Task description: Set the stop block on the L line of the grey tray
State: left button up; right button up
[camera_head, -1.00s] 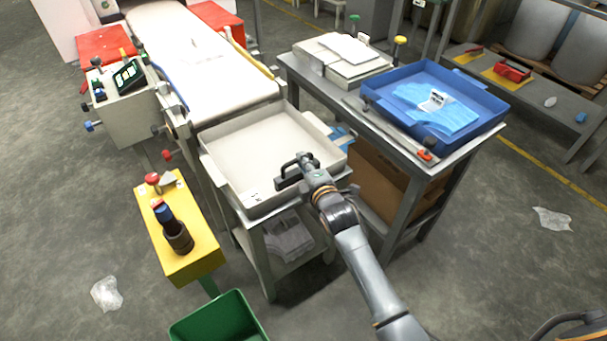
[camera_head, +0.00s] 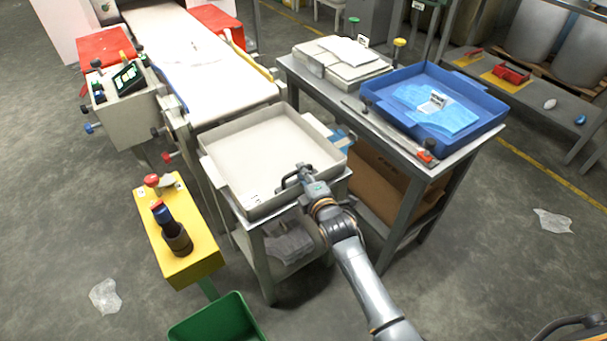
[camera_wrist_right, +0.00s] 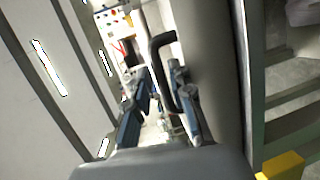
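The grey tray (camera_head: 262,147) is shallow and empty-looking, on a stand at the end of the conveyor. Small dark marks show at its near left corner; I cannot read an L line. My right gripper (camera_head: 294,176) is over the tray's near right rim. In the right wrist view, the fingers of my right gripper (camera_wrist_right: 160,92) stand apart. A black curved bar (camera_wrist_right: 157,50) runs between them, close to the right finger; I cannot tell whether it touches. I cannot make out the stop block for certain. My left gripper is out of view.
A blue tray (camera_head: 478,101) with blue film stands on the right table. A green bin (camera_head: 215,318) is in front. The conveyor (camera_head: 190,50) lies behind the tray.

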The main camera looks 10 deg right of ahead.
jog(key=shift+r, duration=0.15)
jog(key=p+v, duration=0.1)
jog(key=v, duration=1.1)
jog(key=s+d+f+m+g, duration=0.1)
jog(key=s+f+m+g, duration=0.2)
jog(key=s+f, duration=0.55)
jog(key=s+d+f+m+g+h, duration=0.1)
jog(key=s+f+m+g, duration=0.15)
jog(key=f, duration=1.15)
jog(key=s+d+f+m+g, duration=0.1)
jog(key=s+f+m+g, duration=0.4)
jog(key=f, duration=0.6)
jog(key=s+d+f+m+g, duration=0.1)
jog(key=s+f, duration=0.3)
jog(key=s, duration=0.5)
jog(key=s+d+f+m+g, duration=0.1)
jog(key=s+d+f+m, duration=0.2)
jog(key=s, duration=0.7)
jog(key=s+d+f+m+g+h, duration=0.1)
jog(key=s+d+f+m+g, duration=0.1)
jog(key=s+f, duration=0.4)
jog(key=s+m, duration=0.1)
jog(key=s, duration=0.2)
jog(key=shift+s+f, duration=0.15)
jog(key=shift+f, duration=0.1)
